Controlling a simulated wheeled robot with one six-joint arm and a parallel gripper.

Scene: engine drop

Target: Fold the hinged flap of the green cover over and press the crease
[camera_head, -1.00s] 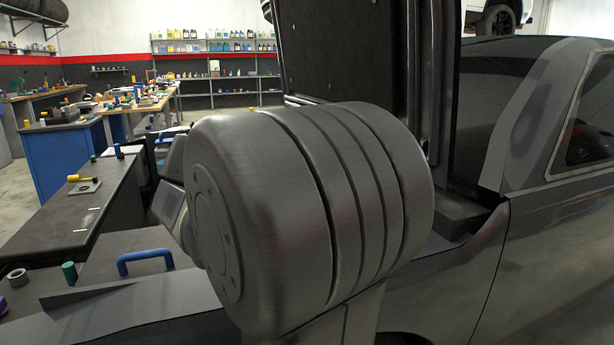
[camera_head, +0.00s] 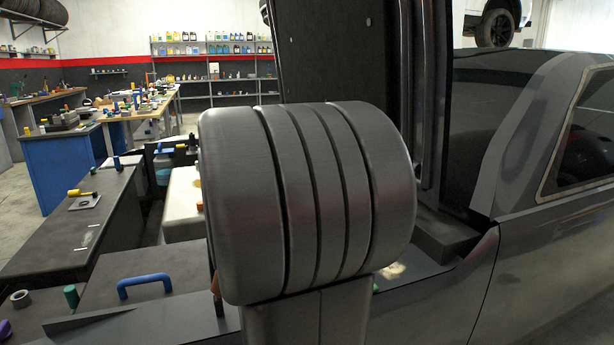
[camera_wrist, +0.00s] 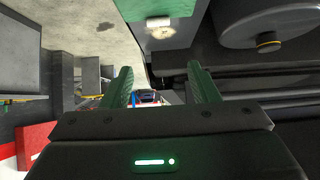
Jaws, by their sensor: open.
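In the head view my own large grey arm joint blocks the middle and hides the gripper and much of the engine bay.
A blue handle (camera_head: 145,285) sits on a dark flat surface at lower left, near a small green cylinder (camera_head: 71,296) and a grey ring (camera_head: 20,299). A dark workbench (camera_head: 60,235) stands behind. The car's body (camera_head: 540,235) fills the right, beside an upright dark panel (camera_head: 340,50).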

